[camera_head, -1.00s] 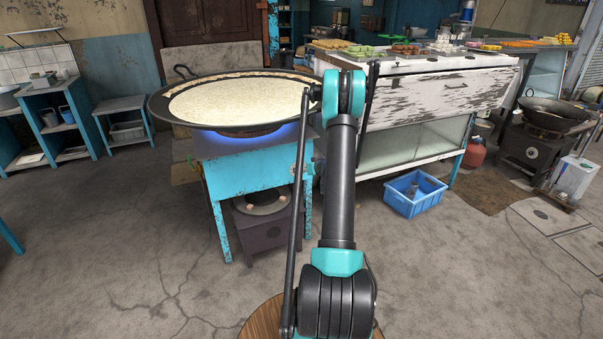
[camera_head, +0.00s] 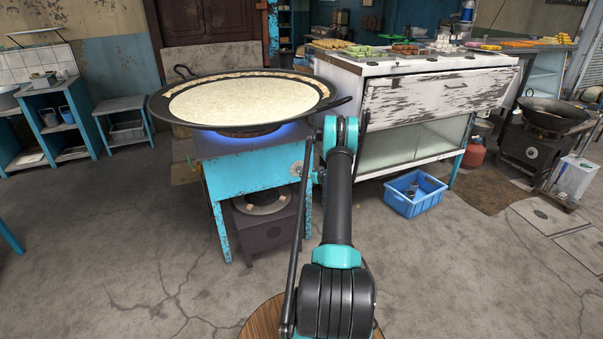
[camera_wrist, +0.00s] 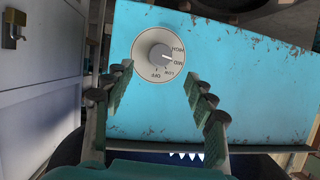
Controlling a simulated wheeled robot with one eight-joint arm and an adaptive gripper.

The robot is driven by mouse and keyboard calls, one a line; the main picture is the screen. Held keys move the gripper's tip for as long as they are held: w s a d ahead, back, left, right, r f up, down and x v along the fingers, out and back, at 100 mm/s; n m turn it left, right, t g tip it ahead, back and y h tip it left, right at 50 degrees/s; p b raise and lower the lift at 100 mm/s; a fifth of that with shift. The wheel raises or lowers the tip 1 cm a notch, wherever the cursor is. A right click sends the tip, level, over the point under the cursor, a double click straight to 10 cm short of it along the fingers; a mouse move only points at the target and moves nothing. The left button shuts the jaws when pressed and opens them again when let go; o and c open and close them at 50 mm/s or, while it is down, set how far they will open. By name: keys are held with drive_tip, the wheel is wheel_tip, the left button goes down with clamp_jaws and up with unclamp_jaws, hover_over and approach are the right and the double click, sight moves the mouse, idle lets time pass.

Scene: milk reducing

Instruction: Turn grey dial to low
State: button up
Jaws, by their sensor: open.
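The grey dial (camera_wrist: 156,50) is on the teal front panel of the stove (camera_wrist: 225,80) in the wrist view. Its round plate reads OFF, LOW, MID and HIGH, and appears upside down. The knob's white mark points right, close to MID. My gripper (camera_wrist: 158,72) is open and empty, its two fingers pointing at the dial, one on each side of its lower part in the picture. I cannot tell whether they touch it. In the head view the dial (camera_head: 297,168) shows on the stove (camera_head: 250,190), just left of my arm. My gripper is mostly hidden there.
A wide pan of milk (camera_head: 245,101) sits on the stove over a blue flame glow (camera_head: 280,134), its handle reaching out above my arm. A white counter (camera_head: 430,95) stands to the right, with a blue crate (camera_head: 415,194) on the floor.

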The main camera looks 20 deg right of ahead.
sight(299, 170)
drive_tip(key=d+x, duration=0.1)
drive_tip(key=x, duration=0.7)
drive_tip(key=shift+w+a, duration=0.25)
drive_tip(key=shift+a, duration=0.25)
drive_tip(key=shift+f, duration=0.1)
drive_tip(key=shift+c, duration=0.5)
drive_tip(key=c, duration=1)
drive_tip(key=shift+m+y, duration=0.8)
drive_tip(key=shift+m, duration=0.3)
drive_tip(key=shift+c, duration=0.2)
drive_tip(key=o, duration=1.1)
drive_tip(key=shift+o, duration=0.2)
drive_tip(key=shift+d, duration=0.1)
